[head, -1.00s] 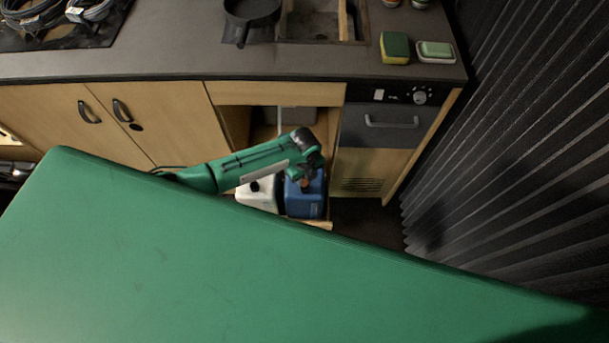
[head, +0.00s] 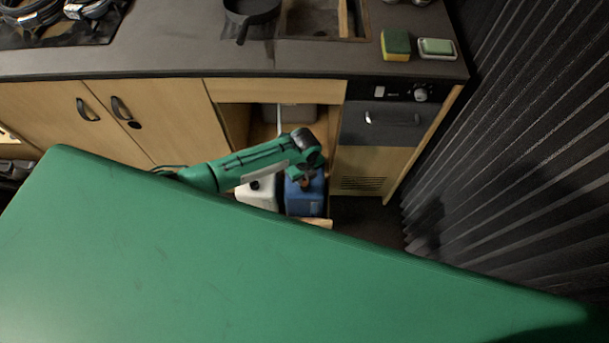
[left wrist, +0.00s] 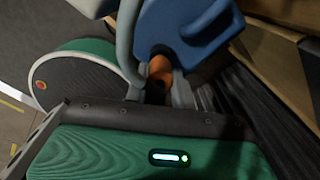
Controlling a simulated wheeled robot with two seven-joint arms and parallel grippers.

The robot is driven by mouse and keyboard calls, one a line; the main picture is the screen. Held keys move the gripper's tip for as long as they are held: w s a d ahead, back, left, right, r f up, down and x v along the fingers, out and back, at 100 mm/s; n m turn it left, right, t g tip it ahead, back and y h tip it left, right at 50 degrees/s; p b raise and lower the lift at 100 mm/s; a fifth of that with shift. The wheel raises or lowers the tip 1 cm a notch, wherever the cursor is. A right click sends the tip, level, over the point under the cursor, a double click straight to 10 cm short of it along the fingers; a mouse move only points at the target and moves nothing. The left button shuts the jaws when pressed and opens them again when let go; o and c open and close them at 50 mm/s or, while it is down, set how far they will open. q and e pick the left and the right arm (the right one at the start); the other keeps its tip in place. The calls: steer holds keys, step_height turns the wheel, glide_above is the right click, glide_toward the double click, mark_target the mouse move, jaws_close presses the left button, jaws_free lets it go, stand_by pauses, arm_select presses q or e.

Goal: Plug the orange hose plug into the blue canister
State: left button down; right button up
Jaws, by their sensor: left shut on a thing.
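The blue canister (head: 306,197) stands in the opening of the lower cabinet, right of a white canister (head: 259,194). In the left wrist view the blue canister (left wrist: 195,32) fills the top middle, with its handle toward the right. My left gripper (head: 306,181) is over the top of the blue canister. In the left wrist view, my left gripper (left wrist: 166,88) is shut on the orange hose plug (left wrist: 160,68). The plug's far end is right by the blue canister; I cannot tell whether it is inside the opening. My right gripper is not in view.
The canisters stand behind a low wooden front edge (head: 318,223). A grey drawer unit (head: 380,125) stands to the right and closed cabinet doors (head: 130,125) to the left. The countertop (head: 180,45) above holds a pan (head: 250,12) and a sponge (head: 395,45).

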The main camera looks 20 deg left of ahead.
arm_select(q)
steer(key=shift+f+b, duration=0.5)
steer(key=shift+f, duration=0.4)
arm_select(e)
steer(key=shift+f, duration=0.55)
arm_select(q)
steer(key=c, duration=1.1)
jaws_free()
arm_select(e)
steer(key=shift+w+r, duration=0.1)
arm_select(q)
steer(key=shift+r, duration=0.3)
step_height(320, 180, up, 13)
steer(key=shift+r, duration=0.2)
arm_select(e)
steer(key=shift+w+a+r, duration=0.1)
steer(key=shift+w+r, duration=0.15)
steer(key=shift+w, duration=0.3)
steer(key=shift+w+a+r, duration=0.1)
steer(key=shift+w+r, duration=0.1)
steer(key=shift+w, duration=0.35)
